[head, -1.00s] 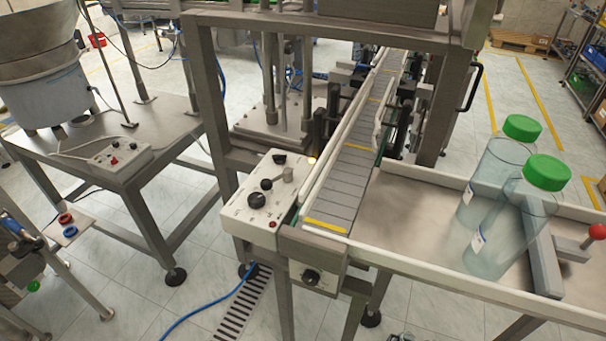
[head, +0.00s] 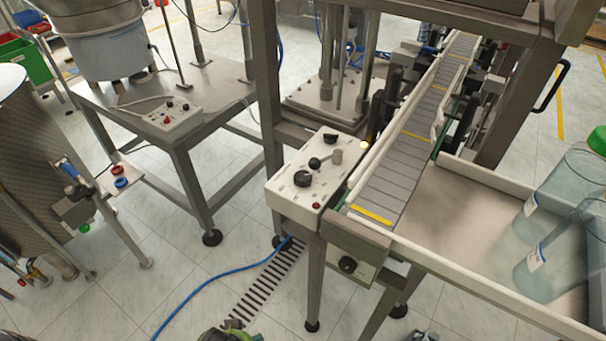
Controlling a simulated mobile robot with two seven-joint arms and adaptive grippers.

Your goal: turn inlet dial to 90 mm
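A white control panel (head: 310,172) stands beside the conveyor's near end. It carries a large black knob (head: 302,179), a smaller black knob (head: 315,163), another black knob at its far edge (head: 331,135), a grey knob (head: 336,157) and a red button (head: 316,206). A separate black knob (head: 347,264) sits on a box under the conveyor end. The markings are too small to read, so I cannot tell which is the inlet dial or its setting.
The conveyor (head: 402,170) runs away from me, with a tray (head: 462,205) holding large green-capped bottles (head: 545,255) at right. A feeder table (head: 190,108) with a small switch box (head: 172,116) stands left. A blue hose (head: 210,280) crosses the floor. Unclear green-and-dark parts (head: 230,334) show at the bottom edge.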

